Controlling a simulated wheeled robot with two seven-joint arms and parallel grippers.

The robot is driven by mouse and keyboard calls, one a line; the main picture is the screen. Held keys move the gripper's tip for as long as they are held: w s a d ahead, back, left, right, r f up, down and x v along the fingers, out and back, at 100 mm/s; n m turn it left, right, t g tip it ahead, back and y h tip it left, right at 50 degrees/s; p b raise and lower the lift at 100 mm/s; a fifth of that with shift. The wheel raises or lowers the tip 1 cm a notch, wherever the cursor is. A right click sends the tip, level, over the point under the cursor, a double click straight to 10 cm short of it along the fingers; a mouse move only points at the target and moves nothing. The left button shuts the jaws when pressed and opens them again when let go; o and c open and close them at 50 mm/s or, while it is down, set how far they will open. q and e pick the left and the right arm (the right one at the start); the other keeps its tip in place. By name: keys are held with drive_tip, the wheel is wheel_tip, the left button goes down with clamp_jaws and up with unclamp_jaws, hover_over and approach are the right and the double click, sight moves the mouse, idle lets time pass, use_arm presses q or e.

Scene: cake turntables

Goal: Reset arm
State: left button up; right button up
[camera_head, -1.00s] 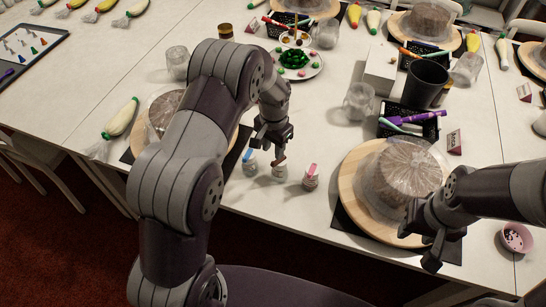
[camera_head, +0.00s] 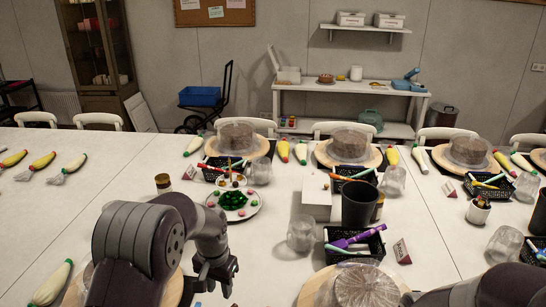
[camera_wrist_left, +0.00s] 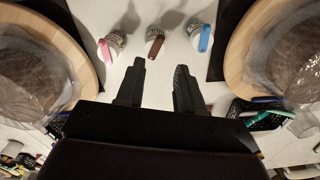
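My left gripper (camera_head: 215,276) hangs over the table near the front edge of the head view. The left wrist view shows its two fingers (camera_wrist_left: 160,68) apart with nothing between them. Beyond the fingertips stand three small bottles, with a pink piece (camera_wrist_left: 105,49), a brown piece (camera_wrist_left: 154,46) and a blue piece (camera_wrist_left: 205,38) on top. They are apart from the fingers. My right arm (camera_head: 478,290) shows only in part at the lower right; its gripper is out of frame.
Wrapped cakes on round wooden boards flank the left gripper; the right one (camera_head: 362,287) is near my right arm. A plate of candies (camera_head: 234,214), a black cup (camera_head: 358,205), a clear cup (camera_head: 300,233) and a pen basket (camera_head: 352,245) stand beyond. Free table lies at left.

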use_arm(q)
drive_tip(key=s+r+n+t, duration=0.1)
drive_tip(key=s+r+n, duration=0.2)
drive_tip(key=s, duration=1.6)
drive_tip(key=shift+a+r, duration=0.4)
drive_tip(key=shift+r, duration=0.2)
drive_tip(key=shift+s, duration=0.15)
